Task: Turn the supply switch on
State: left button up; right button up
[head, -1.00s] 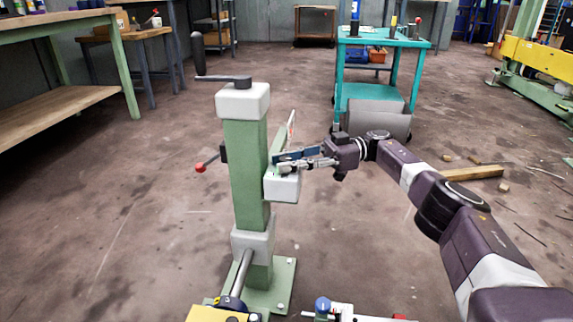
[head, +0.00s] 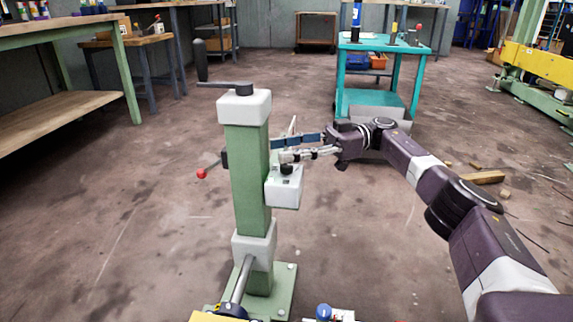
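A grey box (head: 285,192) is fixed to the right side of a green post (head: 249,175). A small black knob (head: 286,169) stands on top of it; I cannot tell for sure that this is the supply switch. My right gripper (head: 276,150) is just above and behind the knob, reaching in from the right. Its blue-padded finger and its silver finger lie apart with a narrow gap and nothing visible between them. The fingertips are close to the post. Whether they touch anything is unclear. My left gripper is out of view.
A crank handle (head: 202,70) tops the post. A red-knobbed lever (head: 202,173) sticks out left. A teal cart (head: 376,98) stands behind my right arm, a workbench (head: 60,107) at left. Wood scraps (head: 485,177) lie at right. Floor around the post is mostly clear.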

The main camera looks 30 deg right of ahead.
notch_tip(320, 180, up, 5)
jog(key=shift+r, duration=0.1)
jog(key=shift+s, duration=0.1)
dwell(0.6)
